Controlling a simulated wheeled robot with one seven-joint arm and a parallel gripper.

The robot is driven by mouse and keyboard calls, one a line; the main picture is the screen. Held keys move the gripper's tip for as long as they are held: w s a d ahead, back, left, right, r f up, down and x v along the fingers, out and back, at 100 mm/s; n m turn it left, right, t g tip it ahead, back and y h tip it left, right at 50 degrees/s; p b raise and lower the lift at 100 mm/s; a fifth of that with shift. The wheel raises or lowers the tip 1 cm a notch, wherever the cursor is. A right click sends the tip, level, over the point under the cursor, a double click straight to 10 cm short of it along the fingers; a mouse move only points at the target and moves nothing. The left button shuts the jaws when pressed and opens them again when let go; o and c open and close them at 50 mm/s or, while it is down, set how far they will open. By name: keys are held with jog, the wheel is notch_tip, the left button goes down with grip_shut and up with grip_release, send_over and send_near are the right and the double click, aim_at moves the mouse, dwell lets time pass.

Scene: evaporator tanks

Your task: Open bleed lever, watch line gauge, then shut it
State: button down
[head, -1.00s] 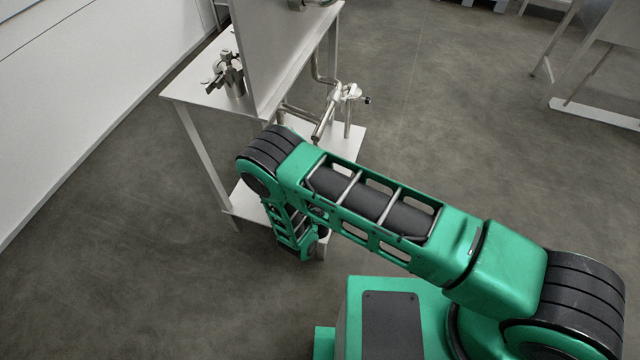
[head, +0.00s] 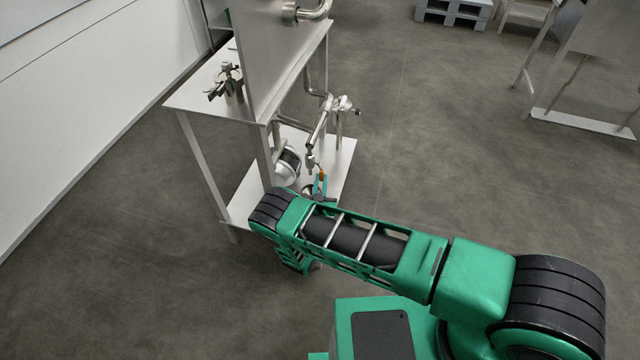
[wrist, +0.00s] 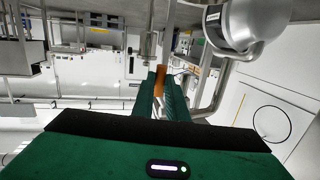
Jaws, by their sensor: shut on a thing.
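The orange bleed lever (head: 322,176) is by the low pipework at the right of the steel stand. In the wrist view the lever (wrist: 158,80) stands upright between my two green fingers. My gripper (head: 320,187) is shut on it; in the wrist view my gripper (wrist: 163,92) shows no gap beside the lever. A round silver housing with a dark label (wrist: 246,24) is close by at the upper right; it also shows in the head view (head: 288,164). I cannot tell whether it is the line gauge, and no reading is legible.
The steel stand has an upper shelf (head: 195,100) with a clamp fitting (head: 228,82) and a lower shelf (head: 245,205). Steel pipes with a valve (head: 344,104) rise close to my gripper. A white wall (head: 90,85) runs along the left.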

jog(key=shift+s+f, duration=0.15)
jog(key=shift+f, duration=0.05)
jog(key=c, duration=1.7)
grip_release()
jog(key=shift+c, duration=0.2)
jog(key=shift+r, duration=0.1)
jog(key=s+a+r, duration=0.1)
jog(key=s, duration=0.9)
jog(key=shift+s+a, duration=0.25)
jog(key=shift+s, duration=0.05)
